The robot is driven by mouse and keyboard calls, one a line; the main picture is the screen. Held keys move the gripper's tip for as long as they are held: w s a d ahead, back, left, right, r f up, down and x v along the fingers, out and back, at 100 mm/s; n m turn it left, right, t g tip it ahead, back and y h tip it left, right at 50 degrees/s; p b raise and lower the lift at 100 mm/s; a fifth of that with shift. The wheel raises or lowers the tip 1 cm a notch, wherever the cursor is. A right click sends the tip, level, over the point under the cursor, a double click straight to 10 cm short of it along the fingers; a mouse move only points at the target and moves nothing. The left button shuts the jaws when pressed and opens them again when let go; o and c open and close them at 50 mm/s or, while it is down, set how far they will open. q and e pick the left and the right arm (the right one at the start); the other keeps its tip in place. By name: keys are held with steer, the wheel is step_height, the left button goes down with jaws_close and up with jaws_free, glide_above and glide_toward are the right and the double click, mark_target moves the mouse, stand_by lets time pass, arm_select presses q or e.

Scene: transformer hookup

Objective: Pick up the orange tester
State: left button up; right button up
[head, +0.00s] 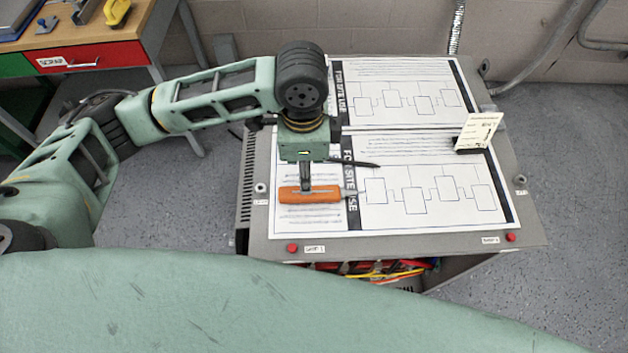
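The orange tester (322,196) lies across the left part of the lower printed sheet, on top of the grey cabinet. It has an orange handle, and a thin tip seems to point right. My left gripper (305,187) points down from above, and its dark fingers reach the middle of the handle. The fingers overlap the handle in this view, so I cannot tell whether they are closed on it or only around or above it. My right gripper is not in view.
The grey cabinet (520,215) carries two diagram sheets (440,215). A dark pen-like object (355,163) lies near my gripper, and a cream card (478,131) stands in a dark holder at the right. Red buttons (292,248) line the front edge. A workbench (95,55) stands back left.

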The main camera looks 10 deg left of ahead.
mark_target(320, 194)
arm_select(q)
steer(key=s+f, duration=0.1)
steer(key=s+f+p, duration=0.1)
steer(key=f, duration=0.1)
steer(key=shift+a, duration=0.1)
step_height(320, 194, down, 2)
steer(key=shift+w+f, duration=0.25)
steer(key=shift+f, duration=0.25)
steer(key=c, duration=0.9)
jaws_close()
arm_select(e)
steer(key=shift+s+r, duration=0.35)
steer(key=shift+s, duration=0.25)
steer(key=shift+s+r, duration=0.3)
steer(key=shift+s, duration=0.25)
arm_select(q)
steer(key=shift+r, duration=0.1)
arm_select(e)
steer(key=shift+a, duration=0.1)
